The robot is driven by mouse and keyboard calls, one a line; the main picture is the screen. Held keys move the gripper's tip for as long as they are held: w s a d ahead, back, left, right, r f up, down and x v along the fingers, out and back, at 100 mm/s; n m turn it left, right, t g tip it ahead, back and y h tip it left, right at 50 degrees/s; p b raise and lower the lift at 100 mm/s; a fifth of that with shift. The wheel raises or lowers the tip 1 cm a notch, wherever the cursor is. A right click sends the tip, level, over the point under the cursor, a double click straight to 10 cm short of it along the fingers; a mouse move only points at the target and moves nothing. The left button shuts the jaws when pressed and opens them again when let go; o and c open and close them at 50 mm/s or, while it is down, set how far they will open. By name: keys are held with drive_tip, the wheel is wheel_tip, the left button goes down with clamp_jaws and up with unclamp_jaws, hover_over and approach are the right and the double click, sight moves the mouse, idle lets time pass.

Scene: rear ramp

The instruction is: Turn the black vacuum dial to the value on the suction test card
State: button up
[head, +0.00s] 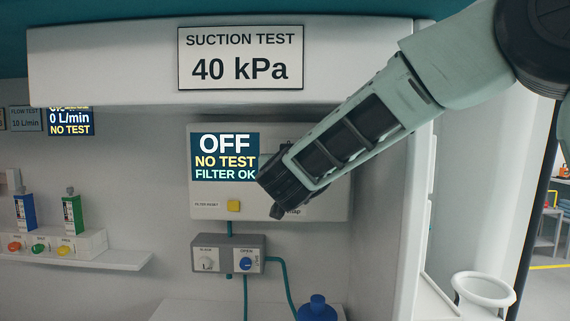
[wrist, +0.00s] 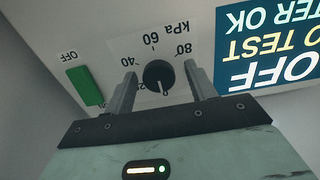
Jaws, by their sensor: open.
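The suction test card (head: 240,58) reads 40 kPa on the overhead panel in the head view. The black vacuum dial (wrist: 157,75) shows in the wrist view, upside down, on a scale with 40, 60 and 80 kPa. A pale mark on the dial is at its lower edge in the picture, away from the 40. My gripper (wrist: 160,72) is open, with one finger on each side of the dial; contact cannot be told. In the head view my gripper (head: 276,198) covers the dial. The display (head: 224,157) reads OFF, NO TEST, FILTER OK.
A green switch (wrist: 85,87) marked OFF sits beside the dial scale. A yellow filter reset button (head: 233,206) is low on the panel. A grey box (head: 227,240) with two knobs hangs below. A shelf (head: 85,258) with small bottles is at left.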

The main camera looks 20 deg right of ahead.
drive_tip(key=c, duration=1)
drive_tip(key=shift+m+b, duration=0.4)
drive_tip(key=shift+a+m+b, duration=0.15)
drive_tip(key=shift+m+b, duration=8.05)
drive_tip(key=shift+m, duration=3.2)
